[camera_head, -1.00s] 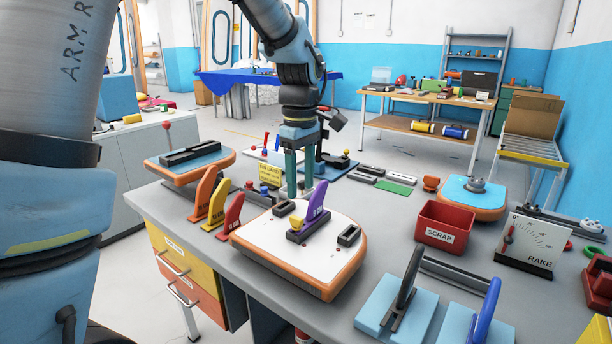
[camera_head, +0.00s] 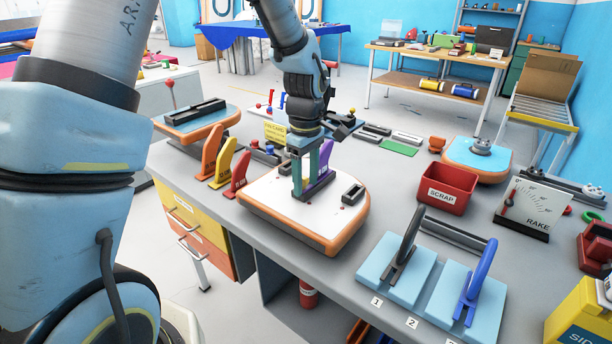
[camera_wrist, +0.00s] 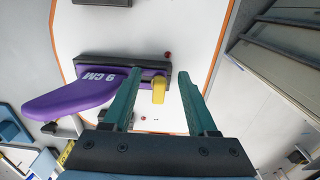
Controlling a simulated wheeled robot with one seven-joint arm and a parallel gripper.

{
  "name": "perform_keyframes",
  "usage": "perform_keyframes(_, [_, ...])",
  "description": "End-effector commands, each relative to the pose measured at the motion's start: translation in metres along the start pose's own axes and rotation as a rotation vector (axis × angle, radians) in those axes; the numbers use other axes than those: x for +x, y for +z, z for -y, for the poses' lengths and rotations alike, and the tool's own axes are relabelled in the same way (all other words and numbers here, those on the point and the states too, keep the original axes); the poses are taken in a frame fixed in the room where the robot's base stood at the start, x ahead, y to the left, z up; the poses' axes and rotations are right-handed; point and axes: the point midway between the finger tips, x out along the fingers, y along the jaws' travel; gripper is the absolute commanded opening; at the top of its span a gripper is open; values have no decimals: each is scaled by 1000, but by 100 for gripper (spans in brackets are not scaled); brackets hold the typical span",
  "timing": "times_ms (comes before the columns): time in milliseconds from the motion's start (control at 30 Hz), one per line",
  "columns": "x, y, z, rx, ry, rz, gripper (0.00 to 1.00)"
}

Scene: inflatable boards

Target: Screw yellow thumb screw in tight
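The yellow thumb screw (camera_wrist: 158,90) sticks out of the side of a black fin box (camera_wrist: 97,69) in the wrist view. The box holds a purple fin (camera_wrist: 75,98) marked 9 CM and sits on a white board with an orange edge (camera_head: 260,203). My gripper (camera_wrist: 159,76) is open, with one teal finger on each side of the screw and a gap to each. I cannot tell how deep the screw sits. In the head view my gripper (camera_head: 305,186) is low over the board and hides the screw and part of the purple fin (camera_head: 324,165).
Orange, yellow and red fins (camera_head: 223,165) stand left of the board. An empty-looking box (camera_head: 352,192) is on its right. A red scrap bin (camera_head: 446,187), a rake gauge (camera_head: 532,207) and two blue stands (camera_head: 397,268) are further right.

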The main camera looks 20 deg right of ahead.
Motion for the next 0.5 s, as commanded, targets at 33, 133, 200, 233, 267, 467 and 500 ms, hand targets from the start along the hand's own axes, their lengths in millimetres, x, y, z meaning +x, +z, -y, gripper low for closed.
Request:
perform_keyframes(33, [0, 0, 0, 0, 0, 0, 54])
perform_keyframes(133, [0, 0, 0, 0, 0, 0, 43])
perform_keyframes(200, [0, 0, 0, 0, 0, 0, 35])
perform_keyframes(233, [0, 0, 0, 0, 0, 0, 31])
perform_keyframes(267, [0, 0, 0, 0, 0, 0, 28])
perform_keyframes(467, [0, 0, 0, 0, 0, 0, 5])
perform_keyframes(500, [0, 0, 0, 0, 0, 0, 1])
